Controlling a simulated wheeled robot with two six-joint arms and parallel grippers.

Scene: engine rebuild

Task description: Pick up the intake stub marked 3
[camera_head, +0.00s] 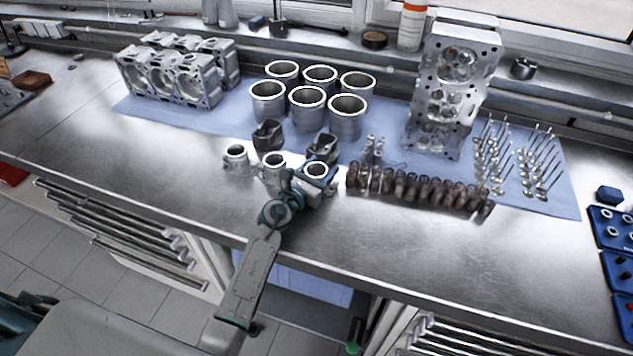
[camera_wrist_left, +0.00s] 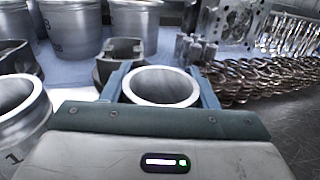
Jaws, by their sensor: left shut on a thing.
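Three short metal intake stubs with ring-shaped tops stand near the middle of the bench. The left stub (camera_head: 236,158) and the middle stub (camera_head: 273,168) are free. My left gripper (camera_head: 312,180) is shut on the right stub (camera_head: 316,170), one finger on each side. In the left wrist view the held stub (camera_wrist_left: 160,86) sits upright between the fingers, its lower body hidden by the gripper. Its number is not readable. The stub beside it (camera_wrist_left: 18,112) at the left edge seems to carry a 1. I cannot tell whether the held stub touches the bench. My right gripper is out of view.
Pistons (camera_head: 322,147) stand just behind the stubs, with several cylinder liners (camera_head: 306,108) beyond. A row of coil springs (camera_head: 415,188) lies close to the right. The cylinder head (camera_head: 445,100) and valves (camera_head: 535,165) are farther right. The front bench surface is clear.

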